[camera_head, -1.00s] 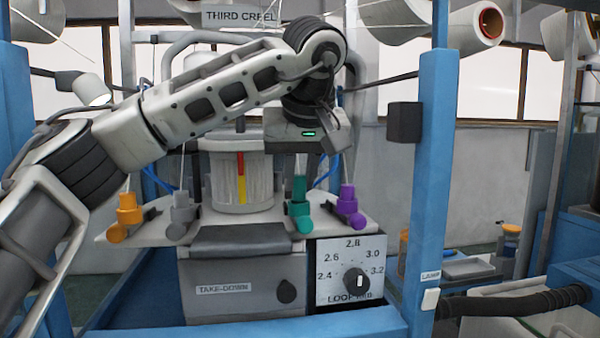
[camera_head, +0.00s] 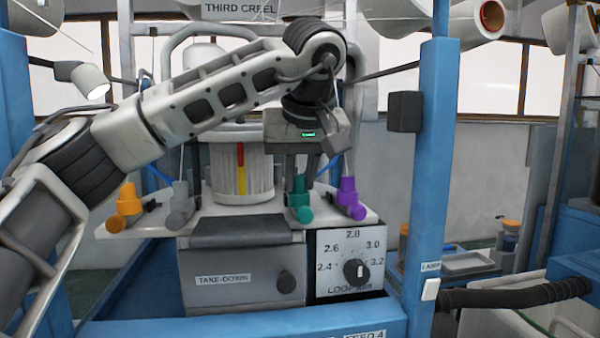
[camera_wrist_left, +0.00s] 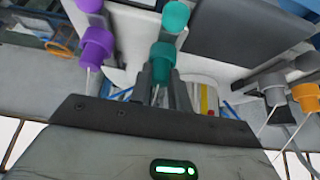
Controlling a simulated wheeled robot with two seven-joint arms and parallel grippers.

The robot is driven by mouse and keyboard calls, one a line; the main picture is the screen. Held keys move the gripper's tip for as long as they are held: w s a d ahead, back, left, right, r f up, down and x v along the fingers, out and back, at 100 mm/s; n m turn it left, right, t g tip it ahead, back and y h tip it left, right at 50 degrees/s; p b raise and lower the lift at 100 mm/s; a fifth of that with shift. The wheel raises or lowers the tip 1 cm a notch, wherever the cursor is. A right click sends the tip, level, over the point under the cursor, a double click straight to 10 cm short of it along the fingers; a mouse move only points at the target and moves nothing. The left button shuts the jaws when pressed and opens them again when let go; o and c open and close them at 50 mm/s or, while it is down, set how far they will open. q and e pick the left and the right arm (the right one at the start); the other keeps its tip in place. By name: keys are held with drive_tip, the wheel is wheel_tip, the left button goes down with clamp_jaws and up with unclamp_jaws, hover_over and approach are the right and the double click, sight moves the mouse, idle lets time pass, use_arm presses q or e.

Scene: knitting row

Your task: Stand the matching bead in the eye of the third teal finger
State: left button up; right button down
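The third finger from the left is teal (camera_head: 300,205) and stands on the white plate in the head view, with a rounded end at the front. In the left wrist view the teal finger (camera_wrist_left: 163,58) also shows, its body at the fingertips. My left gripper (camera_head: 300,180) points down over it, its grey fingertips on either side of its top. In the left wrist view the gripper (camera_wrist_left: 161,85) has a narrow gap between its fingers. I cannot tell whether they press on anything. No separate bead can be made out; the fingers hide the teal top. My right gripper is out of view.
A purple finger (camera_head: 347,195) stands close on the right of my left gripper. Grey (camera_head: 180,203) and orange (camera_head: 127,203) fingers stand to the left. A pale cylinder (camera_head: 240,172) is close behind. A blue post (camera_head: 432,190) rises at the right.

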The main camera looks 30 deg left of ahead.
use_arm(q)
drive_tip(key=o, duration=0.5)
drive_tip(key=p+v, duration=0.1)
drive_tip(key=v, duration=1.5)
